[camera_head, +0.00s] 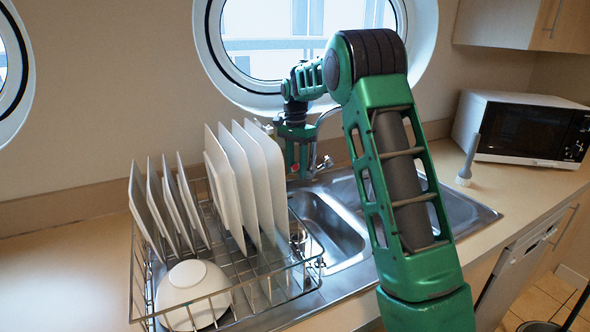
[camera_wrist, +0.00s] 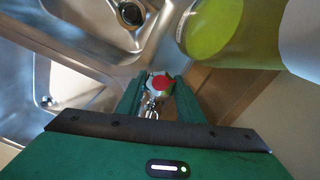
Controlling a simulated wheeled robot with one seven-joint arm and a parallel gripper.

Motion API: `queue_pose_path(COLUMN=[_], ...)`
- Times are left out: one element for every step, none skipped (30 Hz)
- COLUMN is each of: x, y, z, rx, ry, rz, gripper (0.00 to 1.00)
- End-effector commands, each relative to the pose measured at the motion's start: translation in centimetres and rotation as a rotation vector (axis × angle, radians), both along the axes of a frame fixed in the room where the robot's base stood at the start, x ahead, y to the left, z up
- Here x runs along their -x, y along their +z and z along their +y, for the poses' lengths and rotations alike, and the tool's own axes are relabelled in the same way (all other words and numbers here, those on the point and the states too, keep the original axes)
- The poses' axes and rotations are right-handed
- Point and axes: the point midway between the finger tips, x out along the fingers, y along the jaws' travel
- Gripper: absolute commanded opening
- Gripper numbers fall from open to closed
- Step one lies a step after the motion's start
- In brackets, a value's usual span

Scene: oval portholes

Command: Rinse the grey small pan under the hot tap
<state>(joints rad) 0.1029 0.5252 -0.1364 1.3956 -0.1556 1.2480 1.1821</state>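I do not see the grey small pan in either view. My gripper (camera_head: 302,168) points down at the back of the sink, beside the tap, whose spout (camera_head: 328,116) is partly hidden by my arm. In the wrist view, a tap knob with a red top (camera_wrist: 160,82) sits between the two green fingers of my gripper (camera_wrist: 159,88). The fingers are apart, one on each side of the knob; I cannot tell whether they press on it. The steel sink (camera_head: 335,228) also shows in the wrist view (camera_wrist: 100,52). I see no running water.
A wire dish rack (camera_head: 262,296) with several upright plates (camera_head: 262,175) and a white bowl (camera_head: 193,290) stands left of the sink. A bottle of yellow-green liquid (camera_wrist: 215,28) is close to my gripper. A brush (camera_head: 468,160) and a microwave (camera_head: 525,130) stand to the right.

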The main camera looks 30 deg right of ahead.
Motion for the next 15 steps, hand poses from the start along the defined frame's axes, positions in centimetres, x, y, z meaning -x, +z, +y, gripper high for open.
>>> queue_pose_path(x=[-0.12,-0.13,-0.13,-0.12,-0.11,-0.08,-0.10,-0.13,-0.13,-0.14,-0.16,-0.18,-0.18,-0.19,-0.20], y=[0.05,0.06,0.06,0.08,0.09,0.11,0.12,0.13,0.12,0.11,0.10,0.10,0.11,0.12,0.13], z=[0.06,0.06,0.06,0.06,0.07,0.05,0.05,0.05,0.02,0.04,0.06,0.07,0.07,0.08,0.09], rx=[0.000,0.000,-0.001,-0.001,-0.002,-0.004,-0.006,-0.007,-0.008,-0.008,-0.008,-0.008,-0.008,-0.008,-0.007], ry=[0.001,0.001,0.000,-0.003,-0.007,-0.013,-0.018,-0.023,-0.028,-0.029,-0.029,-0.029,-0.029,-0.028,-0.028], rz=[-0.003,-0.004,-0.005,-0.008,-0.012,-0.018,-0.023,-0.029,-0.034,-0.035,-0.036,-0.035,-0.036,-0.036,-0.036], gripper=[0.12,0.12,0.12,0.12,0.12,0.12,0.12,0.12,0.12,0.12,0.12,0.12,0.12,0.12,0.12])
